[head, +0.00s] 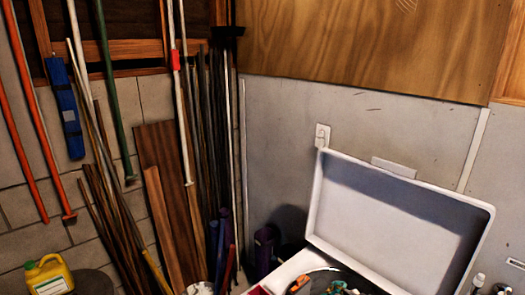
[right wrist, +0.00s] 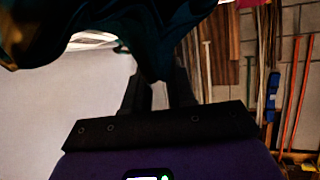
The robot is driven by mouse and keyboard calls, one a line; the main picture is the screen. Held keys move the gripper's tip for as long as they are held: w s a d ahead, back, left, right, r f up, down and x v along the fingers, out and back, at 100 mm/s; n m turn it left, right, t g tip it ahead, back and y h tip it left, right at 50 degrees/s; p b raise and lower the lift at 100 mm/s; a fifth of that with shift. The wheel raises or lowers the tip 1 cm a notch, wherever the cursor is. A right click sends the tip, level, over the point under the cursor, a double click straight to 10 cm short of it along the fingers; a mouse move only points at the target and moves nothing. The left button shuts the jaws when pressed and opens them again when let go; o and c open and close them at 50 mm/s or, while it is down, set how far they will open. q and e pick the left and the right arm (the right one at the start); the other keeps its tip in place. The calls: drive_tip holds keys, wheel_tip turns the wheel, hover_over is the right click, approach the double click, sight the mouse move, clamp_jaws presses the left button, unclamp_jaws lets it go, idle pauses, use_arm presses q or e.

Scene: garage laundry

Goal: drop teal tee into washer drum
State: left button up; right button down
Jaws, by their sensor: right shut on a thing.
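The teal tee (right wrist: 165,35) is dark and bunched, and it hangs across the top of the right wrist view. My right gripper (right wrist: 158,92) is shut on it; the cloth hides the fingertips. In the head view a white top-opening machine, which looks like the washer (head: 290,267), is at the bottom with its lid (head: 385,215) raised. Only the back part of its dark opening shows, and the drum's inside is mostly cut off. Neither gripper nor the tee shows in the head view.
A yellow jug (head: 48,275) stands at the lower left. Poles and wooden boards (head: 165,185) lean against the wall. Small bottles (head: 477,282) are right of the lid. Small orange and green items (head: 299,284) show at the opening. A pale surface (right wrist: 75,100) fills the wrist view's left.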

wheel_tip(320, 180, down, 5)
drive_tip(key=b, duration=0.3)
drive_tip(key=shift+w+b, duration=0.1)
drive_tip(key=shift+b, duration=0.2)
drive_tip(key=c, duration=0.8)
unclamp_jaws()
drive_tip(key=shift+c, duration=0.2)
drive_tip(key=p+v, duration=0.1)
drive_tip(key=v, duration=0.6)
drive_tip(key=shift+s+r, duration=0.2)
drive_tip(key=shift+s, duration=0.05)
